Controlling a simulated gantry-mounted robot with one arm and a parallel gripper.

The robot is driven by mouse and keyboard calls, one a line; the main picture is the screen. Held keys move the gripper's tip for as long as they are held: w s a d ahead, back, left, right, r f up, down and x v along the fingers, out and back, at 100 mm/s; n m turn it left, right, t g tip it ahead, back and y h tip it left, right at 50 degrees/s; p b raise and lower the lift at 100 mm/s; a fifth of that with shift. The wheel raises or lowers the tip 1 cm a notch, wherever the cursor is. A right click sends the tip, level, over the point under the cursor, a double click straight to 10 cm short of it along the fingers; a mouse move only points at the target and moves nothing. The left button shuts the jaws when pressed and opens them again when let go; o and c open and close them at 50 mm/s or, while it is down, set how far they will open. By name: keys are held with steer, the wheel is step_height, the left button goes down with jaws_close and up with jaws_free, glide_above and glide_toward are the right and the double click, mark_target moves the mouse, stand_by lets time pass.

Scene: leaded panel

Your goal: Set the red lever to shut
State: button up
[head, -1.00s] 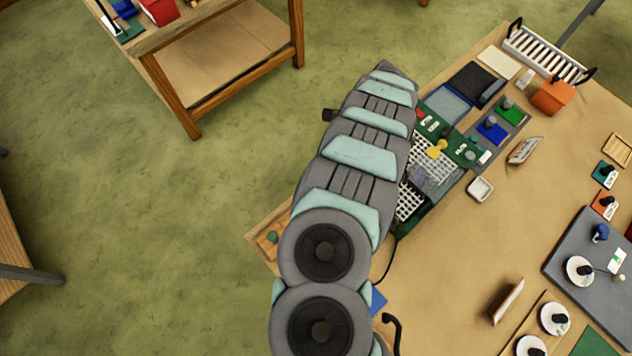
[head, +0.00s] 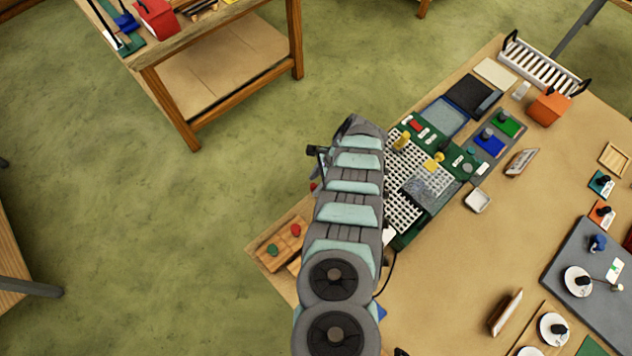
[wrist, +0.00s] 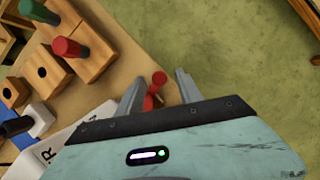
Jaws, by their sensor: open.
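A small red piece (wrist: 158,80), which looks like the red lever, shows between the fingers of my gripper (wrist: 160,76) in the wrist view. It has a rounded end and a second rounded part nearer the gripper body. My gripper is open, with one finger on each side of the piece. I cannot tell whether either finger touches it or how far below it lies. In the head view, a bit of red (head: 314,186) shows at the left edge of my arm; the gripper is hidden there. The lever's setting is not readable.
Wooden blocks with a red knob (wrist: 66,47) and a green knob (wrist: 33,9) stand left of my gripper. A white lettered piece (wrist: 70,135) and a black-handled item (wrist: 18,126) lie lower left. A white perforated board (head: 404,210) is right of my arm. Open floor lies beyond the table edge.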

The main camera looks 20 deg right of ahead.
steer(key=shift+a+f, duration=0.1)
steer(key=shift+f, duration=0.05)
steer(key=shift+c, duration=0.5)
jaws_close()
